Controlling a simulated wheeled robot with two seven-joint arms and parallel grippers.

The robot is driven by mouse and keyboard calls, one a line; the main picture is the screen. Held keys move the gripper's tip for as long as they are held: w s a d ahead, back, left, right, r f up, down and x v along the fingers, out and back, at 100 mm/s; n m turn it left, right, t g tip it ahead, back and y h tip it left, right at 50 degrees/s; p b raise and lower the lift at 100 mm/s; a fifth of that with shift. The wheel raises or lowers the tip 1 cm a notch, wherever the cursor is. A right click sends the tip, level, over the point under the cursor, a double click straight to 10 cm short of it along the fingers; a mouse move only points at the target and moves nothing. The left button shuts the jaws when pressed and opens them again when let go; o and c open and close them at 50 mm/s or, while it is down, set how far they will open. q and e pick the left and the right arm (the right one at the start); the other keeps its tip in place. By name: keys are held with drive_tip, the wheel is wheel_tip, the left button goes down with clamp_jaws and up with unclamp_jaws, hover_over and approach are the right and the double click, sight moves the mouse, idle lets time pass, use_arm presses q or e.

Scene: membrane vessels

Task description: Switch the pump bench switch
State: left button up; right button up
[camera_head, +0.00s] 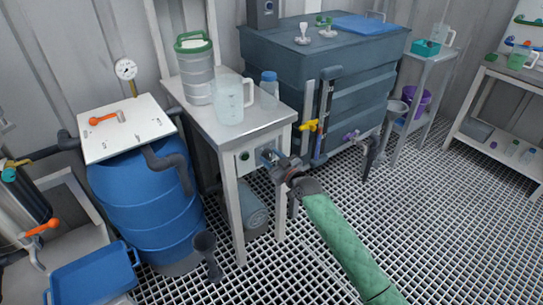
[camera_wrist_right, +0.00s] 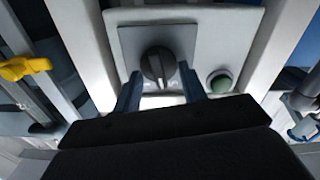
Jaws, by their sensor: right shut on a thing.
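The pump bench switch is a dark round knob (camera_wrist_right: 158,64) with a pale pointer line, on a grey square plate (camera_wrist_right: 130,42) in the right wrist view. The line runs toward the lower edge of that view. My right gripper (camera_wrist_right: 161,88) has its two blue fingers on either side of the knob and is shut on it. In the head view my right gripper (camera_head: 277,161) reaches the front panel of the pump bench (camera_head: 200,118), and it mostly hides the knob. My left gripper is not in view.
A green button (camera_wrist_right: 220,82) sits beside the switch plate. A jug (camera_head: 229,100), a green-lidded container (camera_head: 194,68) and a blue-capped bottle (camera_head: 269,84) stand on the bench. A yellow valve handle (camera_head: 308,125) is close on the right. A blue drum (camera_head: 150,205) stands left.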

drive_tip(key=m+p, duration=0.1)
drive_tip(key=m, duration=0.2)
drive_tip(key=shift+d+m, duration=0.1)
drive_tip(key=shift+m, duration=0.3)
drive_tip(key=m+p, duration=0.1)
drive_tip(key=m, duration=0.3)
drive_tip(key=shift+w+d, duration=0.1)
drive_tip(key=shift+w, duration=0.05)
drive_tip(key=shift+m+p, duration=0.3)
drive_tip(key=o, duration=1)
drive_tip(key=shift+c, duration=0.2)
drive_tip(key=v, duration=0.7)
drive_tip(key=shift+s+d, duration=0.25)
drive_tip(key=shift+s, duration=0.05)
drive_tip(key=shift+f, duration=0.1)
